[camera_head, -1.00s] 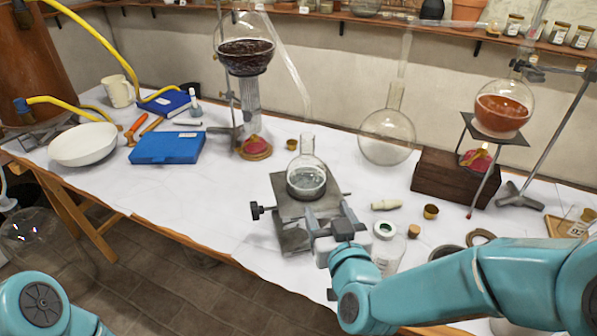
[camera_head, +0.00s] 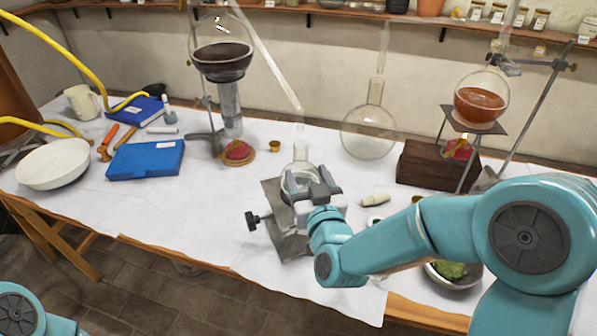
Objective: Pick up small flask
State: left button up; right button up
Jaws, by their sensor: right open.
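The small flask (camera_head: 300,176) is clear glass with a round body and a narrow neck. It stands upright on a grey metal lab jack (camera_head: 272,197) near the middle of the table. My right gripper (camera_head: 312,193) is open at the near side of the flask, in front of its lower body. The gripper hides part of the flask, and I cannot tell whether the fingers touch it. Of my left arm only a teal link shows in the bottom left corner. The left gripper is out of view.
A large empty round flask (camera_head: 368,138) stands behind to the right, by a wooden block (camera_head: 425,166) below a flask of orange liquid (camera_head: 480,104). A dark-liquid flask (camera_head: 222,62) hangs at the back. A blue box (camera_head: 146,160) and white bowl (camera_head: 52,164) lie left.

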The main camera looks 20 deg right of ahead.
aim_at(302, 156)
jog(key=w, duration=0.4)
jog(key=shift+d+p, duration=0.25)
jog(key=shift+p, duration=0.1)
jog(key=w, duration=0.1)
jog(key=w+p, duration=0.1)
jog(key=w, duration=0.1)
jog(key=w+d+p, duration=0.1)
jog(key=w, duration=0.1)
jog(key=shift+w+f, duration=0.2)
jog(key=shift+w, duration=0.05)
jog(key=shift+s, duration=0.1)
jog(key=shift+r, duration=0.1)
grip_shut()
